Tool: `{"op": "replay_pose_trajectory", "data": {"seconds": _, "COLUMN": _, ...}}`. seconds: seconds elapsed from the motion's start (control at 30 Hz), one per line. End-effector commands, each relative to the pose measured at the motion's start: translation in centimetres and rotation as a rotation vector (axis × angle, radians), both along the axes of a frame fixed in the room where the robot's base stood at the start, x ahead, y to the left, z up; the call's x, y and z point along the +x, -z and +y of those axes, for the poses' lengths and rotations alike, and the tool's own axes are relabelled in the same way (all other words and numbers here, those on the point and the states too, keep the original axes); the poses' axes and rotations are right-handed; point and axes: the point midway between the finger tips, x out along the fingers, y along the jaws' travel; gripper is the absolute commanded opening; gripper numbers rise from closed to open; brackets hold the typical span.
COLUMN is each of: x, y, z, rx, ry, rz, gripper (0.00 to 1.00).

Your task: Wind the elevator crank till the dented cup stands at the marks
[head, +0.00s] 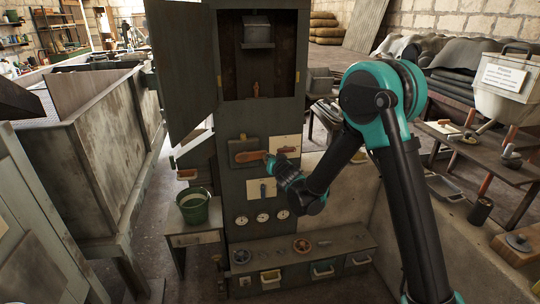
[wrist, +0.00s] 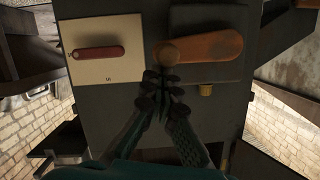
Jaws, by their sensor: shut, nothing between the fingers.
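The elevator cabinet (head: 231,190) stands upright in the middle of the head view, its upper opening uncovered. A grey metal cup (head: 257,30) shows high in that opening; I cannot make out its dent. Small yellow marks (head: 219,82) sit on the opening's edge. The orange-brown crank (head: 246,157) is on the front below, lying roughly level. It also shows in the wrist view (wrist: 210,46), with a round knob (wrist: 165,54) at its left end. My gripper (wrist: 160,77) is shut and empty, its tips right by the knob; I cannot tell if they touch.
A white plate with a red handle (wrist: 98,53) is beside the crank. Lower are another pale plate (head: 262,189), several dials (head: 262,217) and a low drawer bench (head: 335,249). A green bucket (head: 194,208) stands left. The cabinet door (head: 180,65) hangs open.

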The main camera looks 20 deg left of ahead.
Motion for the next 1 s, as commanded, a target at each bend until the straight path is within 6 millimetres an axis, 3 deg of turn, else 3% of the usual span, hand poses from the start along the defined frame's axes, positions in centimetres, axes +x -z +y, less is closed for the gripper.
{"op": "replay_pose_trajectory", "data": {"seconds": 0.47, "x": -0.02, "y": 1.02, "z": 0.02, "rx": -0.005, "ry": 0.0, "rz": -0.002, "gripper": 0.0}}
{"op": "replay_pose_trajectory", "data": {"seconds": 0.87, "x": 0.01, "y": 0.94, "z": 0.0, "rx": -0.005, "ry": 0.0, "rz": -0.002, "gripper": 0.0}}
{"op": "replay_pose_trajectory", "data": {"seconds": 1.0, "x": 0.24, "y": 0.09, "z": -0.2, "rx": -0.005, "ry": 0.0, "rz": -0.002, "gripper": 0.0}}
